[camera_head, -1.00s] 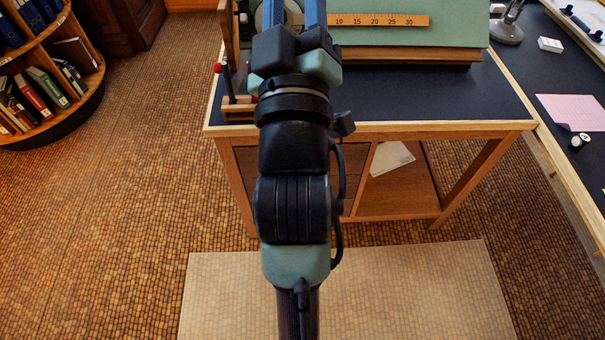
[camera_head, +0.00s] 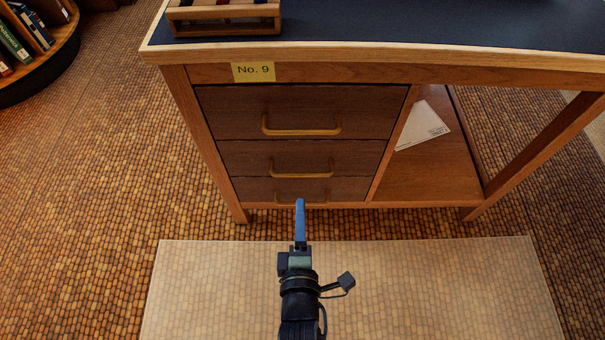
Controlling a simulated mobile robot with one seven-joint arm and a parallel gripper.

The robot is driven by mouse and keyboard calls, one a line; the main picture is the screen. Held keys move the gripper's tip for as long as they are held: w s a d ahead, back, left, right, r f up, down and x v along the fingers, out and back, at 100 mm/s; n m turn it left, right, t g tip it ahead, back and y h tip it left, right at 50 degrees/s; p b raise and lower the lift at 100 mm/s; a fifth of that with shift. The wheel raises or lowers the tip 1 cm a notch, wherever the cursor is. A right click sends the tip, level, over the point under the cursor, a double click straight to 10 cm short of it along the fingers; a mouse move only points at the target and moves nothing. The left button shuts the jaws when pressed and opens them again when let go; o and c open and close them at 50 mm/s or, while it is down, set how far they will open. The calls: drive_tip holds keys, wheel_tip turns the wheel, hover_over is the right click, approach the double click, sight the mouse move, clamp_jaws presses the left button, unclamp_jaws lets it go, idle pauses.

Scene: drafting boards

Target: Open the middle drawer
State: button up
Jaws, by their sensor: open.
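The middle drawer (camera_head: 255,159) is in the desk's left pedestal, with a dark wood front and a wooden bow handle (camera_head: 301,173). It looks shut, flush with its neighbours. The top drawer (camera_head: 230,113) above it and the bottom drawer (camera_head: 252,189) below it also look shut. My gripper (camera_head: 300,203) shows blue fingers in line with each other, pointing at the pedestal. It is open and holds nothing visible. In the picture its tips overlap the bottom drawer's handle, below the middle handle. I cannot tell the gap to the drawer fronts.
A yellow "No. 9" label (camera_head: 253,72) is on the desk's front rail. A wooden rack (camera_head: 223,13) stands on the dark desktop (camera_head: 400,25). An envelope (camera_head: 424,126) lies on the open shelf at right. A pale mat (camera_head: 450,285) covers the floor in front. A bookshelf (camera_head: 55,55) is at far left.

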sight(300, 173)
drive_tip(key=shift+w+f+b, duration=0.55)
drive_tip(key=shift+w+b, duration=0.5)
drive_tip(key=shift+w, duration=1)
drive_tip(key=shift+w+f+b, duration=0.6)
drive_tip(key=shift+w+b, duration=0.5)
drive_tip(key=shift+w, duration=1)
drive_tip(key=shift+w+f+b, duration=0.55)
drive_tip(key=shift+w+b, duration=0.5)
drive_tip(key=shift+w, duration=1)
clamp_jaws()
